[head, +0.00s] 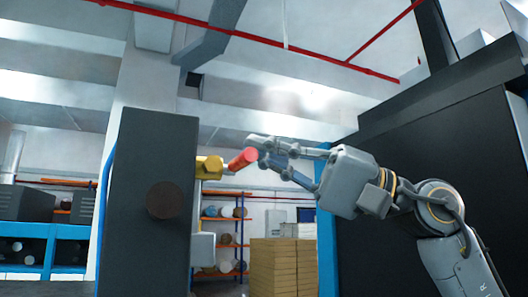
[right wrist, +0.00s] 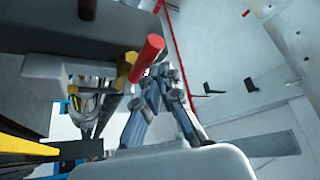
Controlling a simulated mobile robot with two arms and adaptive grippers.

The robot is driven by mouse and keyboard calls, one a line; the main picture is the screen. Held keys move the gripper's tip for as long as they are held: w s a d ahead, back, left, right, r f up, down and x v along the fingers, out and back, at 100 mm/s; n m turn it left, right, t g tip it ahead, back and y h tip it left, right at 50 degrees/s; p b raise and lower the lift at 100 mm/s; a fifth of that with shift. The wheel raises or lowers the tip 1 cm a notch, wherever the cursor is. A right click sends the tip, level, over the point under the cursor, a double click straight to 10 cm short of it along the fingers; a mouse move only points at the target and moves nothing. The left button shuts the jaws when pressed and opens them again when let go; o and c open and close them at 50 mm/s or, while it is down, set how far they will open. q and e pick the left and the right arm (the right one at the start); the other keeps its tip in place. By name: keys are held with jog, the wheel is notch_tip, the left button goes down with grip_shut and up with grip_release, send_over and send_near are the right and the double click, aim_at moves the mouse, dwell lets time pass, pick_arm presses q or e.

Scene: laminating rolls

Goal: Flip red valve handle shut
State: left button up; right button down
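The red valve handle (head: 242,159) is a short round bar. It sticks out to the right and slightly up from a yellow valve body (head: 209,167) on the side of a dark grey cabinet. My right gripper (head: 262,149) reaches in from the right, its fingertips at the outer end of the handle. In the right wrist view the red handle (right wrist: 147,59) shows just left of the fingertips (right wrist: 162,74). The fingers are drawn together, and I see nothing between them. I cannot tell whether they touch the handle. My left gripper is out of view.
The tall dark cabinet (head: 150,200) stands left of the valve. A large dark machine (head: 425,135) fills the right side behind my arm. Stacked boxes (head: 273,268) and an orange shelf stand farther back. Open air lies above the handle.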

jog(key=shift+a+f+g, duration=0.25)
jog(key=shift+f+g, duration=0.05)
jog(key=shift+f, duration=0.35)
jog(key=r+v, duration=0.1)
jog(key=v, duration=1.1)
jog(key=shift+d, duration=0.25)
jog(key=shift+s+r, duration=0.1)
